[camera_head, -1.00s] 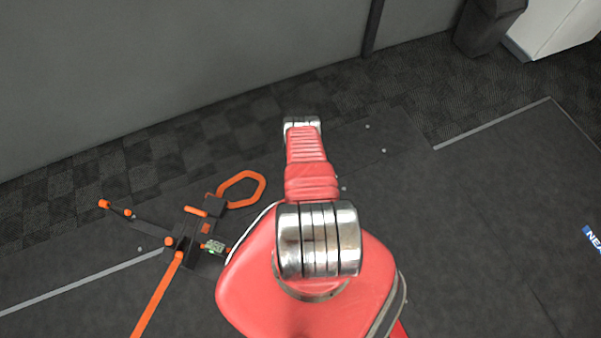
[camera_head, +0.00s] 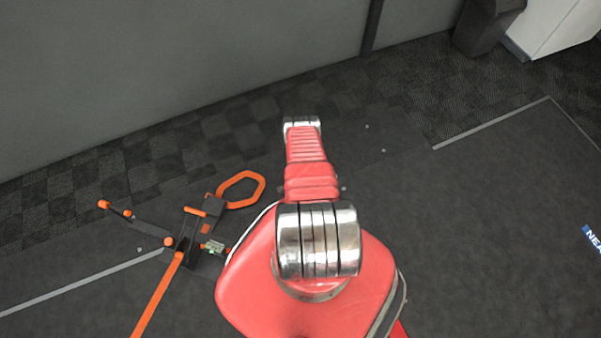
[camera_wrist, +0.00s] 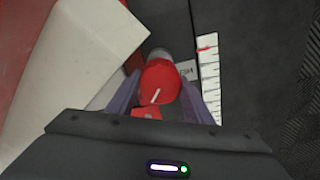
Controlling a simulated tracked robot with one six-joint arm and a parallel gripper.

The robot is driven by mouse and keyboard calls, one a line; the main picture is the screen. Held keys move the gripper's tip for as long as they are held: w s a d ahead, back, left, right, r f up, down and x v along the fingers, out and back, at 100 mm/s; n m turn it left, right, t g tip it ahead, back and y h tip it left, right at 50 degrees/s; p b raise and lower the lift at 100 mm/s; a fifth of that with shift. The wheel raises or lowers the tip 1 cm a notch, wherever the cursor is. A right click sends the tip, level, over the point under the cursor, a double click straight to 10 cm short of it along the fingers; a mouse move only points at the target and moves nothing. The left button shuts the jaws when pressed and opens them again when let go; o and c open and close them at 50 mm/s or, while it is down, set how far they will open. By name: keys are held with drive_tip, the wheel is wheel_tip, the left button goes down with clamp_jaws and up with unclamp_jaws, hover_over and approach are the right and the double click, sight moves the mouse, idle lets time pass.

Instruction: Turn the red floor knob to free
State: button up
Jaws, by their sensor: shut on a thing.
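The red floor knob (camera_wrist: 160,84) shows in the wrist view, round and red with a white pointer line on its top. The line runs slantwise, from upper right to lower left. My gripper (camera_wrist: 160,92) has one finger on each side of the knob and is shut on it. A red patch lies just below the knob in the picture. A small plate with dark lettering (camera_wrist: 187,70) is partly hidden beside the knob. In the head view my own red arm hides the knob and the gripper.
A white scale strip (camera_wrist: 209,75) with a red mark lies right of the knob. A white and red block (camera_wrist: 80,60) stands close on the left. In the head view an orange and black device (camera_head: 195,232) lies on the floor at left, and a dark bin (camera_head: 487,25) stands at upper right.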

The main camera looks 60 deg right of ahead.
drive_tip(key=shift+s+a+m, duration=0.15)
drive_tip(key=shift+s+m, duration=0.05)
drive_tip(key=shift+m, duration=0.3)
drive_tip(key=o, duration=1)
drive_tip(key=shift+w, duration=0.1)
drive_tip(key=shift+o, duration=0.2)
drive_tip(key=shift+r, duration=0.15)
drive_tip(key=shift+w+r, duration=0.1)
drive_tip(key=shift+r, duration=0.7)
wheel_tip(320, 180, up, 12)
idle(0.3)
